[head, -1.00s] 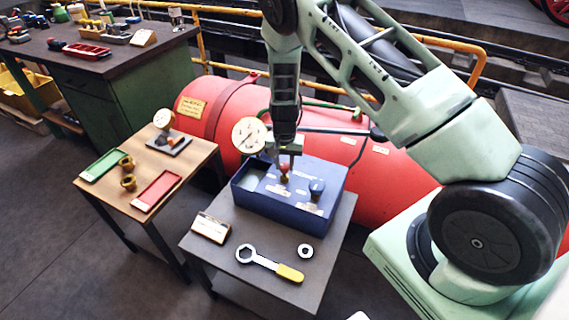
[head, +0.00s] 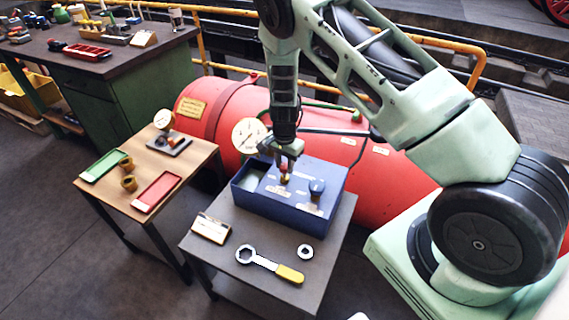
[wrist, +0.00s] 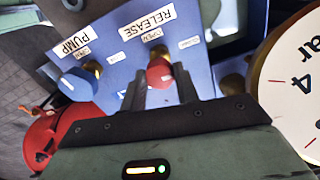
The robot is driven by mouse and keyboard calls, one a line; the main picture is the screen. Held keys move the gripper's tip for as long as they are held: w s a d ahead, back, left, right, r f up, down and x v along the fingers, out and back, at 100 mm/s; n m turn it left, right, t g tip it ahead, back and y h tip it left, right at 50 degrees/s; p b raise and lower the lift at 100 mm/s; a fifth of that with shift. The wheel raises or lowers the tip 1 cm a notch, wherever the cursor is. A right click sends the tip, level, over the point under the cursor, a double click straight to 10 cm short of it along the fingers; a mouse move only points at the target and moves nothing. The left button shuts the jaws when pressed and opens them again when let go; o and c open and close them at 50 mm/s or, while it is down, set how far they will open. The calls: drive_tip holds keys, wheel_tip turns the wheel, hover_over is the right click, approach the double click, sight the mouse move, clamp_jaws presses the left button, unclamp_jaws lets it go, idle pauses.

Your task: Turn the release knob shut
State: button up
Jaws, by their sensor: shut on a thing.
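The red release knob (wrist: 159,74) sits on the sloping top of the blue box (head: 262,206), by a label reading RELEASE. It also shows small in the head view (head: 284,168), above a brass stem. My gripper (wrist: 162,86) reaches down over it, with one finger on each side of the knob, and is shut on it. The fingers partly hide the knob's sides. Small tags lie around the knob, one seeming to read OPEN; the knob's exact turn angle cannot be told.
A blue pump knob (head: 317,186) stands close by on the same box. A white dial gauge (head: 249,134) stands behind the box. A yellow-handled spanner (head: 270,264), a ring (head: 305,251) and a label card (head: 210,228) lie on the table in front.

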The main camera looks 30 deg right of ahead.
sight(285, 165)
drive_tip(key=o, duration=1)
drive_tip(key=shift+c, duration=0.2)
drive_tip(key=shift+r, duration=0.1)
wheel_tip(285, 165, up, 17)
drive_tip(key=b, duration=0.1)
drive_tip(key=shift+r, duration=0.15)
